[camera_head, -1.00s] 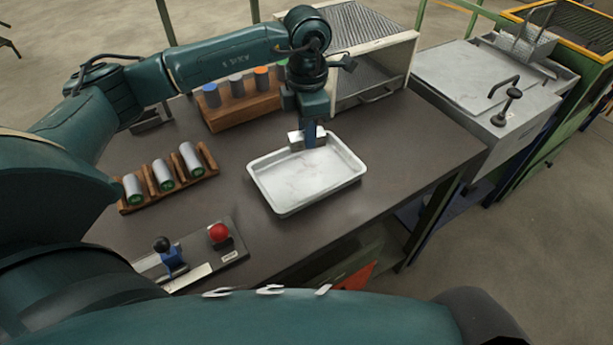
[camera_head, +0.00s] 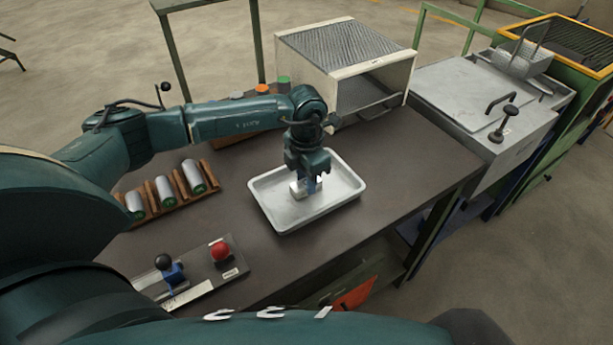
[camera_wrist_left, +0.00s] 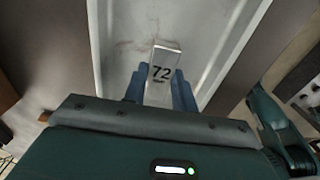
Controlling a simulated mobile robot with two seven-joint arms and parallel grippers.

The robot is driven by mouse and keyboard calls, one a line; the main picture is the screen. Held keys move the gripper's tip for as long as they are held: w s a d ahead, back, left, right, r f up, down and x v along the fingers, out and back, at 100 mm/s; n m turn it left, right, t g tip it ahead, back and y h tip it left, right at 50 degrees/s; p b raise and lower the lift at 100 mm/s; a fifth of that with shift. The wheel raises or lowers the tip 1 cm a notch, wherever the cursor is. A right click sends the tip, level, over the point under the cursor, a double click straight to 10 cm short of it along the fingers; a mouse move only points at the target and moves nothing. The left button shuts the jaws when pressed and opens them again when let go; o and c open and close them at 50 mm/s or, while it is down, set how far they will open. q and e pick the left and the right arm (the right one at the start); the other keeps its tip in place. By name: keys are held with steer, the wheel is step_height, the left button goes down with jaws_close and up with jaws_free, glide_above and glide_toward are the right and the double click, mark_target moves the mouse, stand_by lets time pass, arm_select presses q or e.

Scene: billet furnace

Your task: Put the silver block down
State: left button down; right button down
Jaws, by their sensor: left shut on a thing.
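The silver block (camera_head: 298,190) is between the fingers of my left gripper (camera_head: 309,186), which is shut on it. In the left wrist view the block (camera_wrist_left: 163,72) shows the number 72, with a blue finger on each side of it. The block is over the inside of the white tray (camera_head: 350,196); the tray floor and walls also show in the left wrist view (camera_wrist_left: 112,40). I cannot tell whether the block touches the tray floor. My right gripper is not in view.
A wooden rack with several grey cylinders (camera_head: 164,192) stands at the left. A panel with a red knob (camera_head: 220,250) and a black-knobbed lever (camera_head: 164,262) lies in front. An open-fronted box furnace (camera_head: 345,60) stands behind the tray. The table right of the tray is clear.

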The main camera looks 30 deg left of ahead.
arm_select(q)
steer(key=shift+f, duration=0.1)
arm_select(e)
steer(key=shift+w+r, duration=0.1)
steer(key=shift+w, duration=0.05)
arm_select(q)
steer(key=shift+f, duration=0.1)
steer(key=c, duration=1.3)
jaws_free()
steer(key=shift+f, duration=0.1)
steer(key=shift+o, duration=0.9)
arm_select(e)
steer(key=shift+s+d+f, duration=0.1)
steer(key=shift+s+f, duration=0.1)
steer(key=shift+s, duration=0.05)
arm_select(q)
steer(key=shift+r, duration=0.35)
step_height(320, 180, up, 12)
steer(key=b, duration=0.2)
steer(key=shift+f, duration=0.15)
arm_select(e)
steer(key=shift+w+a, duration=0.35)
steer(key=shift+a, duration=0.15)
